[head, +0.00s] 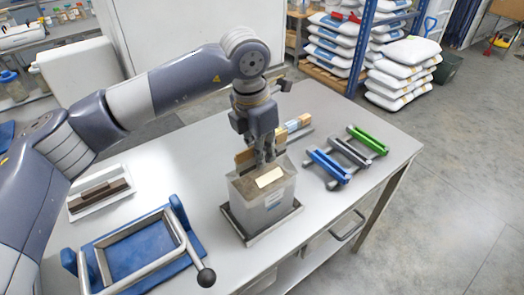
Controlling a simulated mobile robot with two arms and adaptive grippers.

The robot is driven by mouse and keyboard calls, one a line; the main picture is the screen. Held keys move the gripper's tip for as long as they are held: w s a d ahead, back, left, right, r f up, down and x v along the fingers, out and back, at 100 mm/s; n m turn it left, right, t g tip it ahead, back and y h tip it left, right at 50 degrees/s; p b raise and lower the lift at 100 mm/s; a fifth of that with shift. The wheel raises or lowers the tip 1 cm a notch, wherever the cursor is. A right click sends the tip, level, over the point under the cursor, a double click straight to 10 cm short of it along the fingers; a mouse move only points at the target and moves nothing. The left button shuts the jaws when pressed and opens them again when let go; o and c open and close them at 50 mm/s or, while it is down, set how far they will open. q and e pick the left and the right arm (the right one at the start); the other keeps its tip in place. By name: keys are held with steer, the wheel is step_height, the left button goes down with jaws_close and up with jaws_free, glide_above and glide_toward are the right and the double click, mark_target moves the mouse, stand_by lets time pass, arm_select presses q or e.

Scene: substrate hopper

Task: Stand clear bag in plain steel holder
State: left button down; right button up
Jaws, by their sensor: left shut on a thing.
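The clear bag (262,203) appears to be the pale, see-through, box-shaped thing near the table's middle. The plain steel holder (348,152) is an empty grey rack to the right, between a blue holder (328,166) and a green holder (368,139). My right gripper is not in view.
Brown and blue-labelled packs (295,125) stand in a row behind the gripper. A blue pad with a steel frame (135,250) and ball-ended lever lies front left. A white tray (100,190) holds dark bars. Bare tabletop separates the bag from the holders.

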arm_select(q)
steer(key=shift+f, duration=0.1)
stand_by(0.3)
steer(key=c, duration=1.6)
jaws_free()
